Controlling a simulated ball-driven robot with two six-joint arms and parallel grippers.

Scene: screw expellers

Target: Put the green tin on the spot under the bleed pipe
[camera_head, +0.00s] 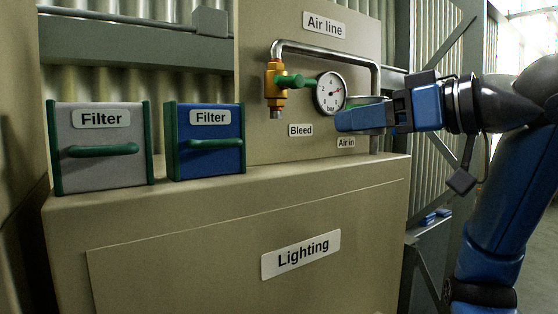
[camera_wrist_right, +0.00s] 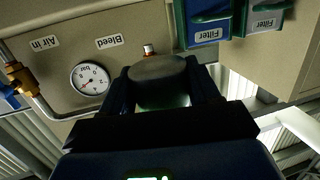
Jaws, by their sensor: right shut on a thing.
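My right gripper (camera_head: 362,118) is shut on the green tin (camera_head: 368,100), held in the air right of the pressure gauge. Most of the tin is hidden behind the blue finger. In the right wrist view the tin (camera_wrist_right: 158,72) shows as a dark round shape with a green lower part, between the fingers of the gripper (camera_wrist_right: 162,98). The bleed pipe (camera_head: 276,113) points down from a brass valve (camera_head: 274,85) with a green handle, left of the gripper. The ledge (camera_head: 278,170) below the pipe looks bare; I see no marked spot. My left gripper is not in view.
The gauge (camera_head: 330,93) and a bent metal pipe (camera_head: 330,48) stand close to the gripper. A grey filter box (camera_head: 100,170) and a blue filter box (camera_head: 205,165) stand on the ledge at left. The ledge between the blue box and the gripper is clear.

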